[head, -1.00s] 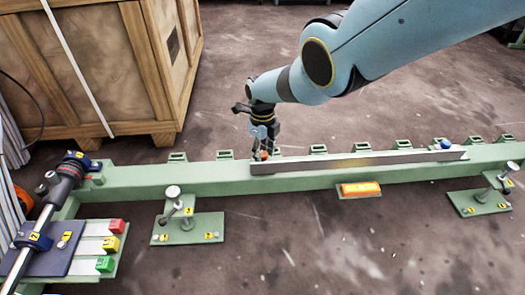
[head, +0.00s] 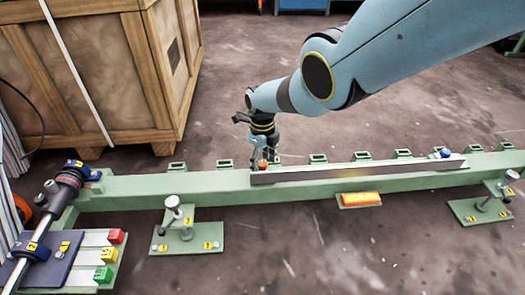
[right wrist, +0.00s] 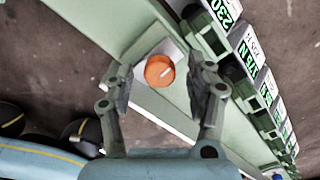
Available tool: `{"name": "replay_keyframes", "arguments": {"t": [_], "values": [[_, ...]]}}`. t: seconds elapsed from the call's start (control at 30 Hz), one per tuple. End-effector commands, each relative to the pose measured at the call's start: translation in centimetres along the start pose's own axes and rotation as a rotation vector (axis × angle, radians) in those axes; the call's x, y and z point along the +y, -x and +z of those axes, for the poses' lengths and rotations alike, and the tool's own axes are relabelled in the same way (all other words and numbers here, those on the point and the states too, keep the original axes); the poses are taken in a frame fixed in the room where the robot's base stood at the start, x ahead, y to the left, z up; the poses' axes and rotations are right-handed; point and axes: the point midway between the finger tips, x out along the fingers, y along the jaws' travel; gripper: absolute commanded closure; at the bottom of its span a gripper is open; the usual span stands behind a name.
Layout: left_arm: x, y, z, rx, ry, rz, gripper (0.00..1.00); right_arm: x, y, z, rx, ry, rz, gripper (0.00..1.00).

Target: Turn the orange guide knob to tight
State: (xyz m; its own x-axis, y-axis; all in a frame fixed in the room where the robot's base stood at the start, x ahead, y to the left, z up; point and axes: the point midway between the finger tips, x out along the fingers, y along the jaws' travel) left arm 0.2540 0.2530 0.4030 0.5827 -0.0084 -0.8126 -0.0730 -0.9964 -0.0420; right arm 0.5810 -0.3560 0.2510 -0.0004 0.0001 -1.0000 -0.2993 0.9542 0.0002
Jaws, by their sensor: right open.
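The orange guide knob (head: 262,164) sits at the left end of the long grey bar on the green beam. My right gripper (right wrist: 160,84) is open, one finger on each side of the knob, with gaps visible. In the head view the right gripper (head: 264,157) is just above and around the knob; whether it touches cannot be told. My left gripper is not in view.
A blue knob (head: 445,152) is at the bar's right end. Green sockets stand along the beam's (head: 225,185) back edge; labelled blocks (right wrist: 243,55) lie beside it in the wrist view. A wooden crate (head: 100,70) stands behind left. An orange block (head: 359,199) sits in front.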

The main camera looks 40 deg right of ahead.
Motion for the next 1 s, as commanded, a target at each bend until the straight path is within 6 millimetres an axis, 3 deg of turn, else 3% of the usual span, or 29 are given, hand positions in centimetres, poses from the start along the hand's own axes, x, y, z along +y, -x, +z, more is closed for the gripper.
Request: {"name": "replay_keyframes", "arguments": {"t": [0.37,0.8,1.0], "values": [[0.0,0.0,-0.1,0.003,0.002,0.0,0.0,0.0,2.8,-0.1,-0.003,0.001,-0.003,0.45],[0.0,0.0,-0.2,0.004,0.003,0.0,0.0,-0.1,10.6,0.0,-0.002,0.0,-0.002,0.45],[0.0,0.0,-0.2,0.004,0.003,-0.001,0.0,0.0,11.8,-0.1,0.001,0.0,-0.001,0.45]]}}
